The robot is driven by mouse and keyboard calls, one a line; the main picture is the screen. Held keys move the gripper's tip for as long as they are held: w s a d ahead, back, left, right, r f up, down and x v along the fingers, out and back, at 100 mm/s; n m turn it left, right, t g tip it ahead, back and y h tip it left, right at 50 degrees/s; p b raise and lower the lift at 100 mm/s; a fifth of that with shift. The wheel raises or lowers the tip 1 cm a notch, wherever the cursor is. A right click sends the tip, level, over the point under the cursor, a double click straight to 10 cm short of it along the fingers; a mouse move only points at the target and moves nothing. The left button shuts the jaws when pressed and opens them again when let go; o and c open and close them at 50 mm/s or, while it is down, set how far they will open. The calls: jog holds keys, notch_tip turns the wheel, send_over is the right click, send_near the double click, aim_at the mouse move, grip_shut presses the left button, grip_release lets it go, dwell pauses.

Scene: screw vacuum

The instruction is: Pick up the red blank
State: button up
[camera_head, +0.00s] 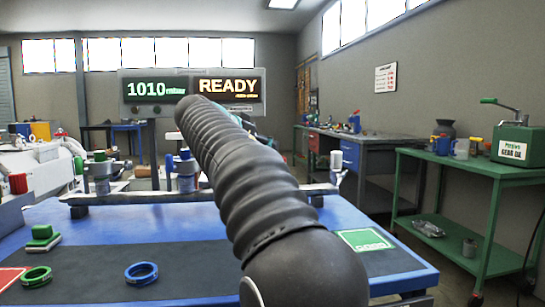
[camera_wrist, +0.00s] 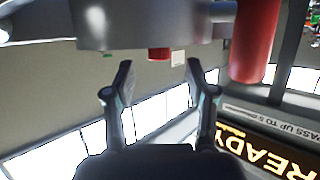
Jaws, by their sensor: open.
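In the wrist view my gripper (camera_wrist: 160,80) is open and empty, its two fingers apart. A small red piece (camera_wrist: 159,54) shows in line with the gap between the fingertips, below a grey metal body in the picture, apart from the fingers. A larger red cylinder (camera_wrist: 255,40) is to the right of the fingers. I cannot tell which of these is the red blank. My arm hides the gripper there.
The blue bench (camera_head: 85,222) holds a blue ring (camera_head: 141,273), a green ring (camera_head: 37,275) and a green block (camera_head: 42,232). Metal fittings (camera_head: 101,172) stand along its back. A READY display (camera_head: 227,86) is behind. A green table (camera_head: 470,167) stands right.

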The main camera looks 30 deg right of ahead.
jog(key=x, duration=0.5)
jog(key=shift+f, duration=0.1)
jog(key=shift+c, duration=0.2)
grip_shut()
